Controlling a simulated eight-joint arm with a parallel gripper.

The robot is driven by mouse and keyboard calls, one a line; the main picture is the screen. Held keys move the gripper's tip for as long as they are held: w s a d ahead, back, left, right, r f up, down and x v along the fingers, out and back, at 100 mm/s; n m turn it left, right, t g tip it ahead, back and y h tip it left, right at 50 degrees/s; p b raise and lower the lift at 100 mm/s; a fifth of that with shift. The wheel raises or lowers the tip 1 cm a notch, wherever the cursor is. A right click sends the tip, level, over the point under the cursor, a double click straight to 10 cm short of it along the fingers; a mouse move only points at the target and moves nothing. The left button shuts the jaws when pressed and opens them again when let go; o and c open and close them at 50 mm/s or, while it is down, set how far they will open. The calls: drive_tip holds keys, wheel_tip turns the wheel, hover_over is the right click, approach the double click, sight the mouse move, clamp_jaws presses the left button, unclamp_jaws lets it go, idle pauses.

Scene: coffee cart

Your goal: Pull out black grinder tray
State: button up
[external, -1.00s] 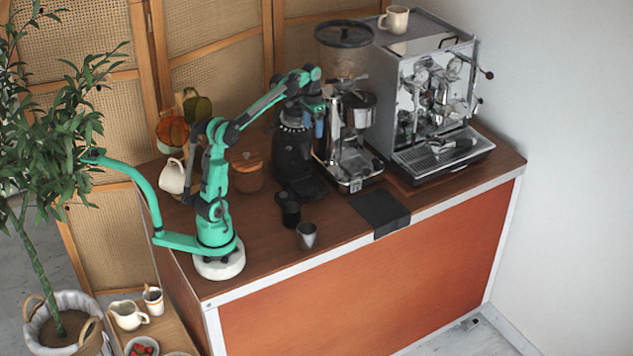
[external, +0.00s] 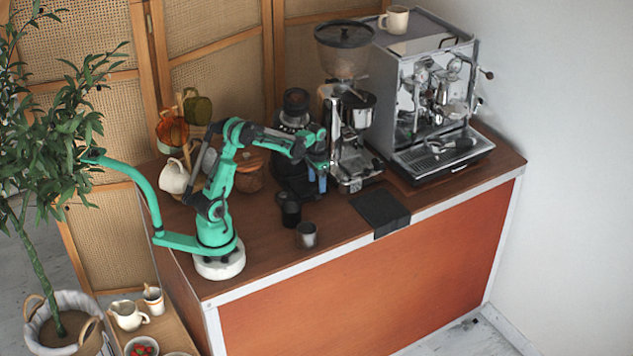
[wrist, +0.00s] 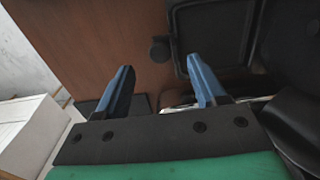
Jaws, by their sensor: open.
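The black grinder (external: 296,112) stands at the back of the counter, left of the silver grinder. Its low black base is partly hidden behind my arm in the external view. My gripper (external: 320,184) is low in front of the black grinder, fingers pointing down. In the wrist view my gripper (wrist: 160,62) is open and empty, its two blue fingers spread apart. I cannot tell whether the right finger touches the tray.
A black cup (external: 290,212) and a metal cup (external: 306,235) stand near the front edge. The silver grinder (external: 350,145) is close to the right of my gripper. A black mat (external: 382,210) hangs over the front edge. A wooden-lidded jar (external: 249,175) stands behind my arm.

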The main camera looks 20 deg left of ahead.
sight(317, 192)
drive_tip(key=shift+f, duration=1.9)
clamp_jaws()
